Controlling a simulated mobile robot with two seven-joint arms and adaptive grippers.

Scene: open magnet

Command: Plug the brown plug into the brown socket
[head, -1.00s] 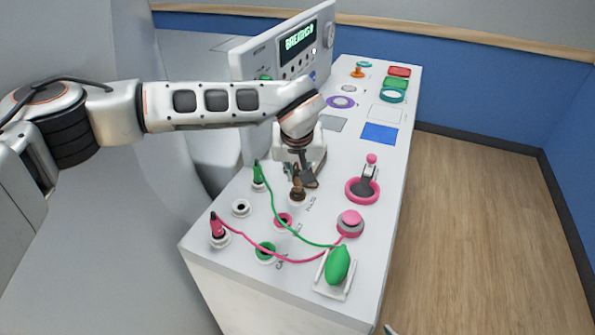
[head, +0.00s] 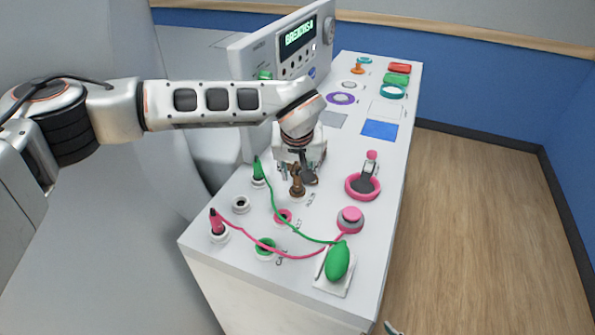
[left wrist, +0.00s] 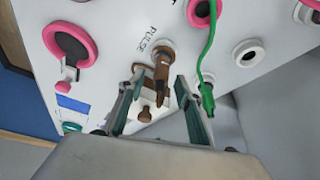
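The brown plug (head: 297,180) stands upright, its lower end at the brown socket (head: 297,192) beside the PULSE label. In the left wrist view the plug (left wrist: 161,75) points toward the camera from the brown socket (left wrist: 163,50); whether it is fully seated I cannot tell. My left gripper (head: 297,172) is above the panel at the plug. In the left wrist view its fingers (left wrist: 158,105) are spread on both sides of the plug with gaps. A small tip (head: 390,328) at the bottom edge may be my right gripper; its state does not show.
A green plug (head: 258,170) with a green cord stands close left of the gripper. A pink plug (head: 219,225), an empty white-ringed socket (head: 241,204), a pink ring (head: 363,187) and a green bulb (head: 338,263) are around. A monitor (head: 285,50) stands behind.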

